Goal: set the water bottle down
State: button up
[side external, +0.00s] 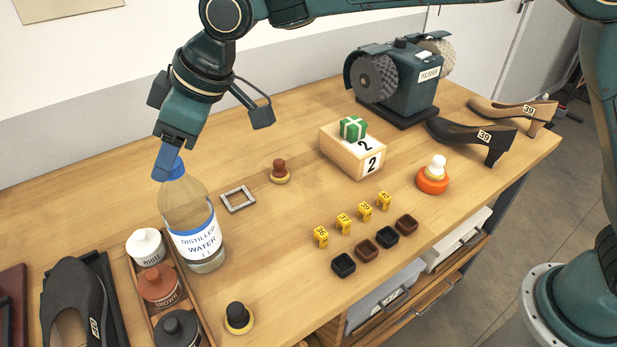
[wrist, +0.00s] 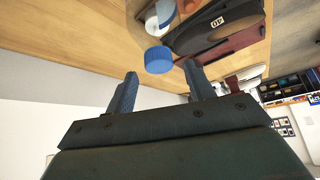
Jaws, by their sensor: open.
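The water bottle (side external: 191,225) is clear with a blue cap and a white "DISTILLED WATER" label. It stands upright on the wooden bench, just right of the polish tray. My gripper (side external: 166,165) is at the cap, above the bottle. In the wrist view the blue cap (wrist: 159,60) lies just beyond the tips of my open fingers (wrist: 160,82), in line with the gap between them. In the side view one finger covers part of the cap.
A tray (side external: 196,306) with white, brown and black polish jars stands left of the bottle. A small grey square frame (side external: 238,199) lies to its right. A brown-knobbed dauber (side external: 280,171) and a black-knobbed one (side external: 238,318) stand nearby.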

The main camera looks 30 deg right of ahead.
jog(key=v, duration=0.6)
jog(key=shift+s+d+r, duration=0.15)
jog(key=shift+d+r, duration=0.05)
jog(key=shift+r, duration=0.1)
jog(key=s+d+r+m+t+h, duration=0.1)
jog(key=s+d+r+m, duration=0.15)
jog(key=d, duration=0.55)
jog(key=s+d+r+m+h, duration=0.1)
jog(key=s+d, duration=0.2)
jog(key=d, duration=0.5)
jog(key=s+d+r+m+t, duration=0.1)
jog(key=s+d+m, duration=0.15)
jog(key=d, duration=0.55)
jog(key=s+d+f+m+h, duration=0.1)
jog(key=s+d+f+m, duration=0.2)
jog(key=s+d, duration=0.4)
jog(key=s+d+f+m+h, duration=0.2)
jog(key=s+d+f, duration=0.3)
jog(key=s+d, duration=0.3)
jog(key=s, duration=0.3)
jog(key=shift+s+m, duration=0.35)
jog(key=shift+m, duration=0.05)
